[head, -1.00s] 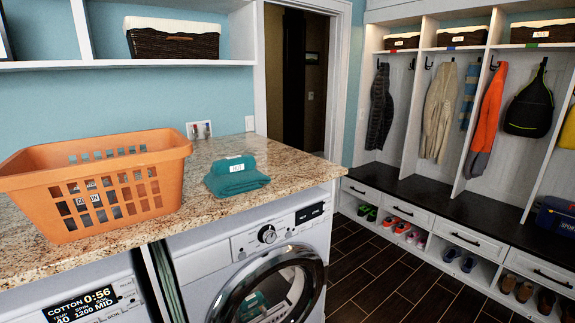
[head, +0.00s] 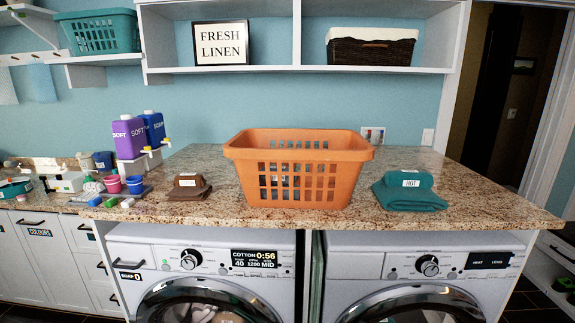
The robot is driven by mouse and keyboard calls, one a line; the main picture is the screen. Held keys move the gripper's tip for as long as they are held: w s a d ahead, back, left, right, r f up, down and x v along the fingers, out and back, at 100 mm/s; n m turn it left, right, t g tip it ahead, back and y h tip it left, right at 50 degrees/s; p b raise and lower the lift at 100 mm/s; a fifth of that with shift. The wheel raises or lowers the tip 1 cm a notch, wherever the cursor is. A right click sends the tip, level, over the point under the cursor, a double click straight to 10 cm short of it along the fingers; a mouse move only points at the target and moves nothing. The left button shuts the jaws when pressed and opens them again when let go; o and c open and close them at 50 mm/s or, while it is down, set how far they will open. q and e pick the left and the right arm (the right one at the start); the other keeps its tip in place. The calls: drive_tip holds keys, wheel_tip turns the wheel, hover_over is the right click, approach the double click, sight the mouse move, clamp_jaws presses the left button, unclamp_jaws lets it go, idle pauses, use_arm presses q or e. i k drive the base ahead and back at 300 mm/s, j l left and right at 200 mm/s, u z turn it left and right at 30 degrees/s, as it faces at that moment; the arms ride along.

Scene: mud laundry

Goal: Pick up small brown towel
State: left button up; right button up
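The small brown towel (head: 188,193) lies folded on the granite counter (head: 420,222), left of the orange basket, near the counter's front edge. A rolled brown piece with a pale label sits on top of it. Nothing covers it, and it stands apart from the basket. Neither of my grippers shows in the head view.
The orange laundry basket (head: 298,170) stands mid-counter, with a folded teal towel (head: 410,195) to its right. Small cups and bottles crowd the left. Two washers (head: 215,275) are below the counter.

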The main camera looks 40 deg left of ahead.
sight(188, 187)
drive_tip(key=u, duration=1.95)
drive_tip(key=i+j, duration=0.1)
drive_tip(key=j, duration=0.2)
drive_tip(key=i+j, duration=0.1)
drive_tip(key=j, duration=0.2)
